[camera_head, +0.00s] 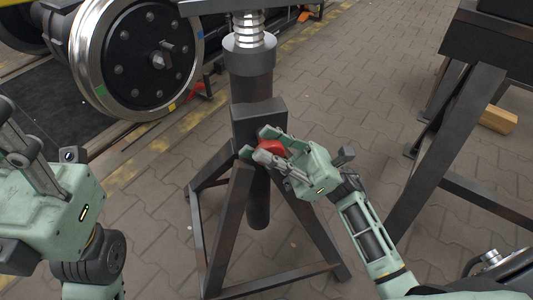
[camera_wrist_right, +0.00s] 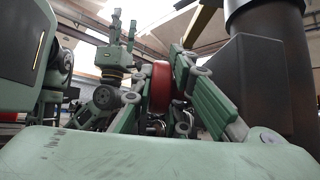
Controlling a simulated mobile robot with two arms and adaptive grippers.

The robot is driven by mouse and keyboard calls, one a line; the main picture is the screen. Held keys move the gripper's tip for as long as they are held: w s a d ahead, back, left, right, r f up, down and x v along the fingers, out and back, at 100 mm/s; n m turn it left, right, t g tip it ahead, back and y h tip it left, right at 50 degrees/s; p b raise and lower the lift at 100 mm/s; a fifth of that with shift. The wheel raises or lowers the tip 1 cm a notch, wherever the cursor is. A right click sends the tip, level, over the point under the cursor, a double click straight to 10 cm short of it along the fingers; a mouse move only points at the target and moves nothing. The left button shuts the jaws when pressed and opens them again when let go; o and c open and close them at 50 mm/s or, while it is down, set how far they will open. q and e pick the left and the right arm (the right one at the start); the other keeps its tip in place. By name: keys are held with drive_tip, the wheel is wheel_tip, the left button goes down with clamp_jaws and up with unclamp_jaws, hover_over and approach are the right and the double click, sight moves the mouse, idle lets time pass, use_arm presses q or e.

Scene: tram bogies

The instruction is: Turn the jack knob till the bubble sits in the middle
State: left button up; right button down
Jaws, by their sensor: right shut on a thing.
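The jack (camera_head: 252,85) is a dark column on a splayed-leg stand in the middle of the head view, with a bright threaded spindle (camera_head: 249,28) at its top. Its red knob (camera_head: 271,147) is on the side of the block. My right gripper (camera_head: 268,148) is shut on the knob; in the right wrist view the red knob (camera_wrist_right: 161,87) sits between the green-padded fingers. My left gripper (camera_head: 22,150) is at the left edge, away from the jack; its fingertips are partly cut off. I see no bubble or level in either view.
A steel wheel (camera_head: 137,60) with coloured marks stands at the upper left beside a yellow floor line. A dark steel trestle (camera_head: 462,130) stands at the right, with a wooden block (camera_head: 499,120) behind it. Paved floor is free between jack and trestle.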

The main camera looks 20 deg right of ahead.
drive_tip(key=shift+s+a+f+g, duration=0.1)
drive_tip(key=shift+a+f+g, duration=0.1)
drive_tip(key=shift+g, duration=0.1)
drive_tip(key=c, duration=1.9)
unclamp_jaws()
drive_tip(key=shift+d, duration=0.1)
drive_tip(key=shift+o, duration=0.8)
drive_tip(key=shift+r, duration=0.1)
drive_tip(key=shift+d, duration=0.1)
drive_tip(key=v, duration=1.2)
drive_tip(key=shift+s, duration=0.1)
